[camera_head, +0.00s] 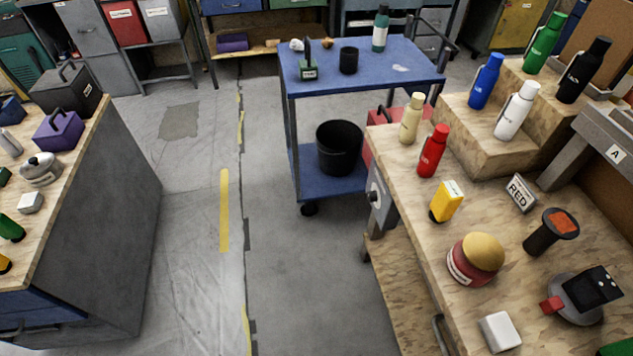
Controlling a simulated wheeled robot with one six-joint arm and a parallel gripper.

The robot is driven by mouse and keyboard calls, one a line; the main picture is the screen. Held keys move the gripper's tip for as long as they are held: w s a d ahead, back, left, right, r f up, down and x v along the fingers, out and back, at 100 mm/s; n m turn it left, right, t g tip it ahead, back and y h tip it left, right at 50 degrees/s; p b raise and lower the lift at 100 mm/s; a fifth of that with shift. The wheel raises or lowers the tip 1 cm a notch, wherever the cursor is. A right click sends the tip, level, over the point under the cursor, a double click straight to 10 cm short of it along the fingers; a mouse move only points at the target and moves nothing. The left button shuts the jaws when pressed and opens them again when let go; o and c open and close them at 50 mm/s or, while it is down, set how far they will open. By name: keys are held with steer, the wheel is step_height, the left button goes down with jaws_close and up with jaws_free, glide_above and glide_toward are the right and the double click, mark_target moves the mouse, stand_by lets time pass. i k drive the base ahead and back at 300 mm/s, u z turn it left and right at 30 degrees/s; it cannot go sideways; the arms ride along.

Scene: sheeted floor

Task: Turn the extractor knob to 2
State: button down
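No label shows whether this is the extractor knob. A grey angled metal piece (592,150) with an "A" sign stands at the bench's right edge, partly cut off. My gripper is not in view.
The floor (300,290) between the benches is clear.

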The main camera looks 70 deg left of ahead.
mark_target(372, 196)
steer(key=u, duration=1.75)
steer(key=k, duration=0.45)
steer(key=u, duration=0.5)
steer(key=i, duration=1.45)
steer(key=z, duration=0.65)
